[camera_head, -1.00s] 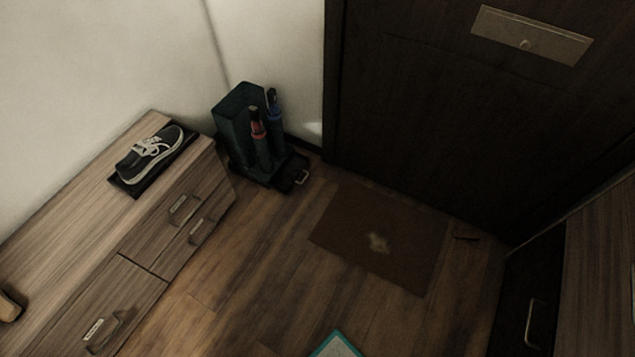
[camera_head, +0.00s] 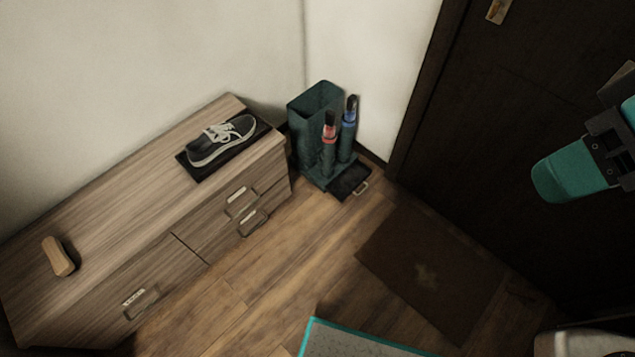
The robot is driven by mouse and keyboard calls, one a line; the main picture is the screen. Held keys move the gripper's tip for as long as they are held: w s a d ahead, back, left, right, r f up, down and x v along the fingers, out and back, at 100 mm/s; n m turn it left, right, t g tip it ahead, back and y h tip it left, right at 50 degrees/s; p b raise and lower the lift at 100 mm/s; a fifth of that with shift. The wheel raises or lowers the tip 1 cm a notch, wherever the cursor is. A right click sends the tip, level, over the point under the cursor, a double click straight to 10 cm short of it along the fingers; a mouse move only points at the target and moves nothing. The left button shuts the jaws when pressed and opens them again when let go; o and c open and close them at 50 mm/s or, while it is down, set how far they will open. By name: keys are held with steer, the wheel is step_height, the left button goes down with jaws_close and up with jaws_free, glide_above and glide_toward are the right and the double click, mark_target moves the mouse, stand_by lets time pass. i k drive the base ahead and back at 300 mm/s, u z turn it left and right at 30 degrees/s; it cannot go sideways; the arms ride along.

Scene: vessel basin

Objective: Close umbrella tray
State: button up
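A dark teal umbrella stand (camera_head: 312,112) stands in the corner between the shoe cabinet and the door. A red-banded umbrella (camera_head: 329,148) and a blue-banded umbrella (camera_head: 348,125) stand upright in its front part. Its low dark umbrella tray (camera_head: 349,181) sticks out at the base toward the lower right, open, with a small pale handle (camera_head: 361,188) on its front.
A wooden cabinet (camera_head: 120,225) with handled drawers stands left of the stand. A sneaker (camera_head: 222,140) on a black mat and a brown wooden object (camera_head: 58,256) lie on it. A brown doormat (camera_head: 430,270) lies before the dark door (camera_head: 490,120). Wooden floor is clear between cabinet and doormat.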

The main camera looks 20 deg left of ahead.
mark_target(344, 185)
steer(key=u, duration=0.6)
steer(key=i, duration=1.1)
steer(key=u, duration=0.25)
